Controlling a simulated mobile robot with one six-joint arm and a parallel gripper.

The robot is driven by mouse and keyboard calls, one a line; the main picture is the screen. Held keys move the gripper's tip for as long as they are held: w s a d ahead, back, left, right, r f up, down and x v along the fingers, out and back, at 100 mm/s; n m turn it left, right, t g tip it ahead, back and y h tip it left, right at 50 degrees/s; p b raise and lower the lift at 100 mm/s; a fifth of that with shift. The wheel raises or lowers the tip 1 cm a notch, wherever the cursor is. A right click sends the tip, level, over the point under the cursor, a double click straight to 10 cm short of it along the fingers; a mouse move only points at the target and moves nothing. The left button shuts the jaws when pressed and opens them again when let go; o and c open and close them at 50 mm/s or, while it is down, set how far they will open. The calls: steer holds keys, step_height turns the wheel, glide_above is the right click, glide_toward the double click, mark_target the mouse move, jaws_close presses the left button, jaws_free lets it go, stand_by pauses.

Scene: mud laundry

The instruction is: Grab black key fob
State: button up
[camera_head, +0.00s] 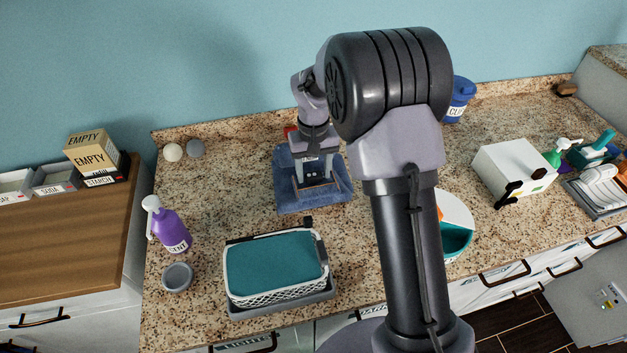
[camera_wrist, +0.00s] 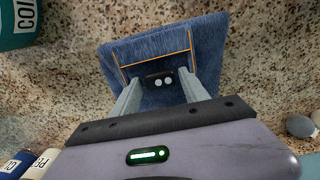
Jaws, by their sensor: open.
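The black key fob (camera_wrist: 160,80), with two pale round buttons, lies on a folded blue denim cloth (camera_wrist: 218,32) in the wrist view. The cloth has orange stitching and also shows on the counter in the head view (camera_head: 285,197). My gripper (camera_wrist: 161,74) is open in the wrist view, with one grey finger on each side of the fob. Whether the fingers touch it I cannot tell. In the head view my gripper (camera_head: 316,182) is over the cloth, and I cannot clearly make out the fob there.
A white basket with teal cloth (camera_head: 275,262) stands in front of the denim. A purple spray bottle (camera_head: 170,226) and grey bowl (camera_head: 177,277) are left, a white box (camera_head: 512,168) right. A blue canister (camera_head: 458,97) stands at the back. Bare granite surrounds the cloth.

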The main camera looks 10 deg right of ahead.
steer(key=c, duration=1.1)
steer(key=shift+r, duration=0.1)
